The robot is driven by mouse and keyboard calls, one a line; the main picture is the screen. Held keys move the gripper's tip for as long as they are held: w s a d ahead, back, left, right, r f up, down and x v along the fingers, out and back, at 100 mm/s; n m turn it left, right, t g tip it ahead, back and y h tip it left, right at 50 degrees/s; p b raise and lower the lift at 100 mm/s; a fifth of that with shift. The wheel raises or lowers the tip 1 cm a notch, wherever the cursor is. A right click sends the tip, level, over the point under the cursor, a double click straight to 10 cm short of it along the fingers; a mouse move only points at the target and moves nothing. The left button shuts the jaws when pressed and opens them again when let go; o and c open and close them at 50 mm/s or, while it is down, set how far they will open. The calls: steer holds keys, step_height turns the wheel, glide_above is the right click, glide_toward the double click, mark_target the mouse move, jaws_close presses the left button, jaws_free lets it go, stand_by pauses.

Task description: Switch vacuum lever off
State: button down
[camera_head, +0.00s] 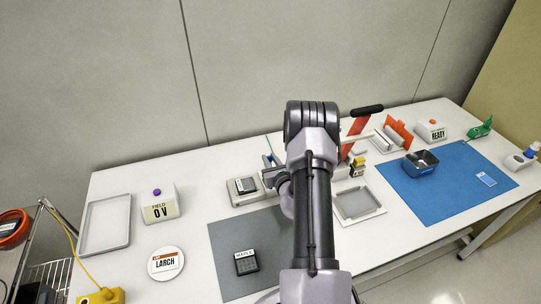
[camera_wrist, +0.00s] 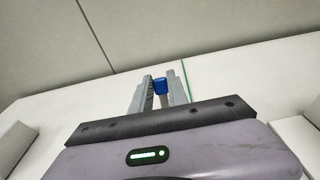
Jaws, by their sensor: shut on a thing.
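My gripper (camera_wrist: 159,82) shows in the wrist view with its two grey fingers on either side of a small blue knob (camera_wrist: 160,87), shut on it. The knob looks like the vacuum lever's handle; its base is hidden by my gripper. In the head view my gripper (camera_head: 272,166) is at the back of the table, just behind a small bonding station (camera_head: 238,199) with a dark chip tray on it. My arm hides much of this area, and the knob is hard to make out there.
A grey mat (camera_head: 225,245) with a dark tray (camera_head: 246,263) lies in front. A red lever with a black handle (camera_head: 367,111) stands right of my arm. A yield box (camera_head: 160,205) and an empty tray (camera_head: 105,225) are left.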

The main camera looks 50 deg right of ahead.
steer(key=c, duration=1.3)
jaws_free()
steer(key=p+v, duration=0.1)
steer(key=v, duration=1.6)
steer(key=shift+s+a+p, duration=0.15)
steer(key=shift+s+p, duration=0.05)
steer(key=shift+p, duration=0.15)
